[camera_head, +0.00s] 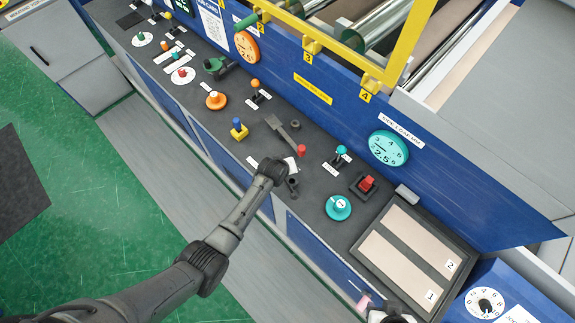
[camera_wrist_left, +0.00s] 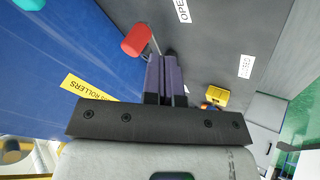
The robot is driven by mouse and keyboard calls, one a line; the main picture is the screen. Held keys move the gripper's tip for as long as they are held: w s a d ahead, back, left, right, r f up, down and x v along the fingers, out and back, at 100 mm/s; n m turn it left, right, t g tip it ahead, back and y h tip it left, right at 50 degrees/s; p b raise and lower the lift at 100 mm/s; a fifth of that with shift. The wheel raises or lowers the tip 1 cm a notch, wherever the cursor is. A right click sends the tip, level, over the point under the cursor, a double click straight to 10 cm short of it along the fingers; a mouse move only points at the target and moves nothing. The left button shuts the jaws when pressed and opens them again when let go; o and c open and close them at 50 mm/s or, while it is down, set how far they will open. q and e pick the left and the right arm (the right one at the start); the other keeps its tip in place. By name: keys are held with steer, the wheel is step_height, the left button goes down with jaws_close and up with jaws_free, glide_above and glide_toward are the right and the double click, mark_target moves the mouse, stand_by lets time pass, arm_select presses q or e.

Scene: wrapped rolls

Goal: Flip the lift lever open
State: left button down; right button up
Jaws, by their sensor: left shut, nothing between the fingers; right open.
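A lever with a red grip (camera_head: 301,150) stands on the dark console beside a small white label; I take it to be the lift lever. In the left wrist view its red grip (camera_wrist_left: 137,40) is just ahead and left of my left fingertips, with a thin grey shaft behind them and an OPEN label (camera_wrist_left: 183,10) above. My left gripper (camera_wrist_left: 166,58) has its purple fingers shut and empty; whether they touch the lever I cannot tell. In the head view my left arm ends near the lever, its fingers unclear. My right gripper (camera_head: 368,299) is open at the bottom edge.
A yellow block with a blue knob (camera_head: 239,130) stands left of the lever. A teal knob (camera_head: 338,207), a red switch (camera_head: 366,185) and a tray with two panels (camera_head: 380,260) lie to the right. The blue wall with a teal dial (camera_head: 388,148) rises behind.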

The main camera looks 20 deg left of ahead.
arm_select(q)
steer(key=shift+s+d+r, duration=0.2)
steer(key=shift+s+r, duration=0.5)
steer(key=shift+r, duration=0.3)
steer(key=shift+s+d+r, duration=0.15)
steer(key=shift+s+r, duration=0.55)
steer(key=shift+r, duration=0.3)
